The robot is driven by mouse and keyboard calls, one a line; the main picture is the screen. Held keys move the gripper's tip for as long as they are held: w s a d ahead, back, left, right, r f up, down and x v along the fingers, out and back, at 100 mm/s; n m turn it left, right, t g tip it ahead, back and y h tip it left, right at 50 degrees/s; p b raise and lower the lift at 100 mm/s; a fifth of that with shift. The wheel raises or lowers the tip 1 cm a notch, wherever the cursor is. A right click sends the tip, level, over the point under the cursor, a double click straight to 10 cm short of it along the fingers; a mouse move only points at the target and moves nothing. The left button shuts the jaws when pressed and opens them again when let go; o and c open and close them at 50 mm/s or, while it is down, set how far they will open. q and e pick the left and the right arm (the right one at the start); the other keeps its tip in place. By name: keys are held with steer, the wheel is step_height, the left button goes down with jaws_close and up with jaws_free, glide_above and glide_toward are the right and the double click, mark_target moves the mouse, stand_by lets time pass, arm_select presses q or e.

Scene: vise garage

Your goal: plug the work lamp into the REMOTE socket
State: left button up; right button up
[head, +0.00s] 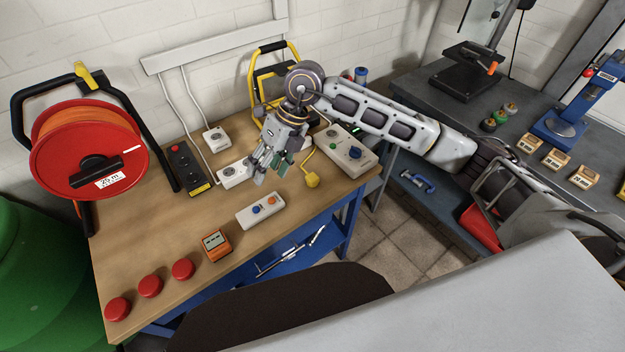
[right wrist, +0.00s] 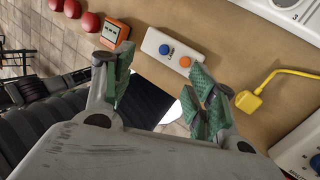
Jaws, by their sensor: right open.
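The yellow work lamp (head: 271,75) stands at the back of the wooden bench, partly hidden behind my right arm. Its yellow plug (head: 312,181) lies on the bench at the end of a short visible cord; it also shows in the right wrist view (right wrist: 248,101). My right gripper (head: 268,166) is open and empty above the bench, left of the plug and apart from it. White socket units are a back one (head: 214,136), a middle one (head: 233,174) partly behind the gripper, and a larger one with a blue knob (head: 343,150). I cannot read which is REMOTE.
A white two-button box (head: 260,211), an orange meter (head: 215,244) and red caps (head: 150,286) lie toward the front. Bare wood lies around the plug's front side.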

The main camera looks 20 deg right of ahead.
steer(key=w+d+m+t+h, duration=0.1)
steer(key=w+d+h, duration=0.3)
steer(key=d, duration=0.8)
steer(key=shift+r+m+h, duration=0.3)
steer(key=shift+h, duration=0.4)
steer(key=shift+f, duration=0.15)
glide_above(312, 178)
step_height(312, 178, down, 7)
steer(key=shift+f+p, duration=0.2)
steer(key=shift+p, duration=0.2)
steer(key=shift+f, duration=0.45)
arm_select(q)
steer(key=shift+s+d+r, duration=0.1)
steer(key=shift+d+r, duration=0.1)
steer(key=shift+d, duration=0.25)
steer(key=shift+s+d+r, duration=0.1)
steer(key=shift+d+r, duration=0.1)
steer(key=shift+d, duration=0.2)
arm_select(e)
steer(key=shift+f, duration=0.15)
